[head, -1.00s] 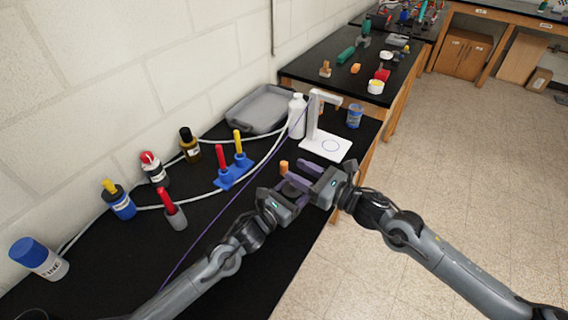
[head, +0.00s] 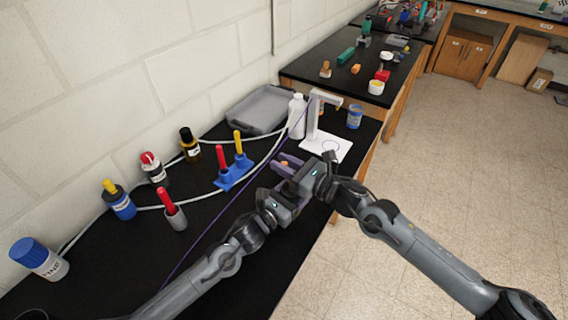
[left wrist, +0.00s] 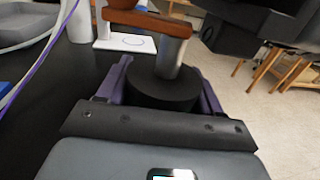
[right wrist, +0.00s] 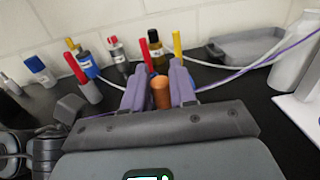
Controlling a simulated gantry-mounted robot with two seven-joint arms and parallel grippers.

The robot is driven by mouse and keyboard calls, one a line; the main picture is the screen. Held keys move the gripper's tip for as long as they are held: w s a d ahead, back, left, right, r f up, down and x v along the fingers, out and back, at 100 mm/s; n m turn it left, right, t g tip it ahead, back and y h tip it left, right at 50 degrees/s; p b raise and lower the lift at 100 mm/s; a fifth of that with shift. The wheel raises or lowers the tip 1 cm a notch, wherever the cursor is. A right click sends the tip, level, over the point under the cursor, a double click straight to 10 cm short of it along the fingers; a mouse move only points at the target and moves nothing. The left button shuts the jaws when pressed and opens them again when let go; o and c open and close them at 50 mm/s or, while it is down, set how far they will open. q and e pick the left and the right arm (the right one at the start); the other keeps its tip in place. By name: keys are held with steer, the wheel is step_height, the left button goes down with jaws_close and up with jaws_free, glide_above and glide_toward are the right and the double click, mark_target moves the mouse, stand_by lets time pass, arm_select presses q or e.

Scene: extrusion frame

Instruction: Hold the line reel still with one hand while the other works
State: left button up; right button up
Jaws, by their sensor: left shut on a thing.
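The line reel shows in the left wrist view as a black drum (left wrist: 162,90) with a grey post (left wrist: 172,52) and an orange-brown crank arm (left wrist: 145,20) above it. My left gripper (left wrist: 164,80) is shut on the drum, one purple finger on each side. In the head view the drum is mostly hidden by my grippers. The crank's orange knob (right wrist: 161,92) stands upright between the fingers of my right gripper (right wrist: 158,68), which look open around it. The knob also shows small in the head view (head: 284,163), at the right gripper's fingertips (head: 286,161).
A purple line (head: 215,227) crosses the black bench to a white stand (head: 313,118). A blue rack (head: 234,172) with red and yellow sticks, several bottles and a grey tray (head: 259,108) stand behind. The bench's right edge is close to my grippers.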

jaws_close()
steer(key=n+g+y, duration=0.1)
steer(key=n+g, duration=0.1)
steer(key=g, duration=0.2)
steer(key=s+a+n+g+y, duration=0.1)
steer(key=n+g, duration=0.2)
steer(key=g, duration=0.1)
steer(key=s+n+g+y, duration=0.1)
steer(key=n+g, duration=0.2)
steer(key=shift+s+a+g, duration=0.1)
steer(key=shift+a+g, duration=0.05)
steer(key=shift+g, duration=0.25)
steer(key=o, duration=0.6)
jaws_free()
